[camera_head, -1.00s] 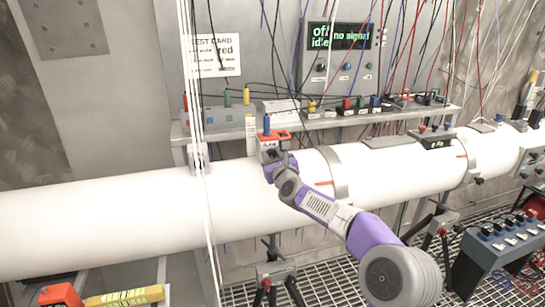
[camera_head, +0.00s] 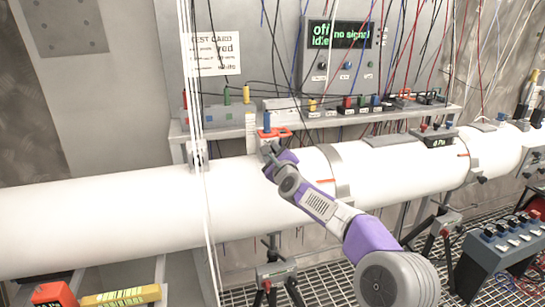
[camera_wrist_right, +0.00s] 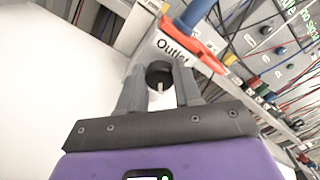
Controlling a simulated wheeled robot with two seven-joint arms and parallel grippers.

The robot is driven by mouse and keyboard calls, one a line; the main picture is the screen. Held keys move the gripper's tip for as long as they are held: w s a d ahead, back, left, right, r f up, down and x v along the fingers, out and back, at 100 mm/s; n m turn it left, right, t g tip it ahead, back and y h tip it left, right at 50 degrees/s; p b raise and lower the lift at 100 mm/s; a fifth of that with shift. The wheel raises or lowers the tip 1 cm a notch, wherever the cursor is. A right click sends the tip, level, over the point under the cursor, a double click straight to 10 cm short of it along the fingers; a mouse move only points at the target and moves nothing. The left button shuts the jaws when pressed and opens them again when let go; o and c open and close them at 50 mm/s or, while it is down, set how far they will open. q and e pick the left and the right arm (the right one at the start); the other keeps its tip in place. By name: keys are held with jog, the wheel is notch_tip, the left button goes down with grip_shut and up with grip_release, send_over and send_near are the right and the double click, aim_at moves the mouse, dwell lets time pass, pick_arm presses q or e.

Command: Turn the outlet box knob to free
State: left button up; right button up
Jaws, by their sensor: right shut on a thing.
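The outlet box (camera_wrist_right: 173,48) carries a white label reading "Outlet" and a red-orange part in the right wrist view. In the head view, its red-orange top (camera_head: 273,133) shows on the white pipe, below a blue fitting. The round dark knob (camera_wrist_right: 159,72) with a pale mark sits between the two grey fingers of my right gripper (camera_wrist_right: 158,84). My right gripper (camera_head: 269,150) is shut on the knob, and it hides most of the box's front in the head view. The knob's exact angle is hard to read. My left gripper is not in view.
The long white pipe (camera_head: 110,215) runs across under my right arm. Thin white cables hang in front of it at left. A shelf (camera_head: 225,127) behind holds several coloured terminals below a display (camera_head: 347,36) reading "off idle" and "no signal".

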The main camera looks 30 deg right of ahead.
jog(key=n, duration=0.6)
jog(key=shift+b, duration=0.35)
jog(key=n, duration=0.7)
jog(key=shift+f+n, duration=0.1)
jog(key=shift+n, duration=0.3)
jog(key=n, duration=0.4)
jog(key=n+p, duration=0.1)
jog(key=n, duration=0.6)
jog(key=shift+n, duration=0.3)
jog(key=shift+d+f+n, duration=0.1)
jog(key=shift+n, duration=1.6)
